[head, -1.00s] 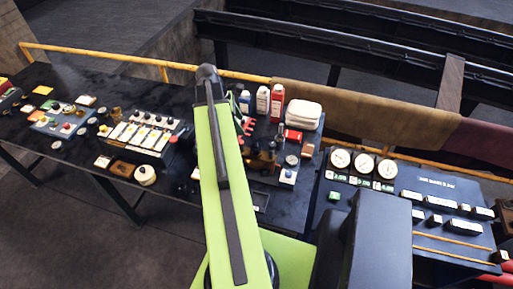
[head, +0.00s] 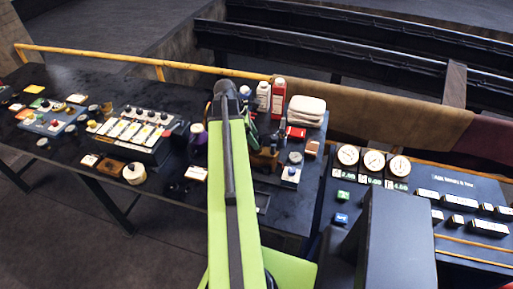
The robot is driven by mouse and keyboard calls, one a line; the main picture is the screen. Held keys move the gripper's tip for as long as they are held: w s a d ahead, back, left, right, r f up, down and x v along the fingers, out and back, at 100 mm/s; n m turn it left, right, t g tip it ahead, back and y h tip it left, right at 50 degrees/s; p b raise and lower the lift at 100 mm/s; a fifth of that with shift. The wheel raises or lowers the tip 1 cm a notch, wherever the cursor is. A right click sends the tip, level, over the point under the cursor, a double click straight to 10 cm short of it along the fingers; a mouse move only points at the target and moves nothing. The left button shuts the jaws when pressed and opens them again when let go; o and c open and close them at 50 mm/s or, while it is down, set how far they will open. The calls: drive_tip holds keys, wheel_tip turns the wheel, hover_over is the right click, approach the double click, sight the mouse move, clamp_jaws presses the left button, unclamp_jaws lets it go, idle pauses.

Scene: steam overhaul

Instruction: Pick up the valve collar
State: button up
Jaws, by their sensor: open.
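I cannot single out the valve collar for certain in the head view. A small round grey piece (head: 295,157) lies on the dark bench right of my arm, and a brown, metallic-looking fixture (head: 266,160) stands beside it, partly covered by the arm. Either's exact identity is too small to tell. My green arm reaches up the middle of the picture over the bench. Its far end bends down behind the link, so my gripper and anything directly beneath it are hidden.
Red and white bottles (head: 277,100) and folded white cloths (head: 306,108) stand at the back. A gauge panel (head: 410,205) is at right. A yellow rail (head: 100,57) runs behind.

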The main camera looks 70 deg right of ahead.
drive_tip(key=shift+b+x, duration=0.35)
drive_tip(key=shift+x, duration=0.7)
drive_tip(key=shift+w+r, duration=0.1)
drive_tip(key=shift+r, duration=0.05)
clamp_jaws()
drive_tip(key=shift+r+p, duration=0.1)
drive_tip(key=shift+p, duration=0.2)
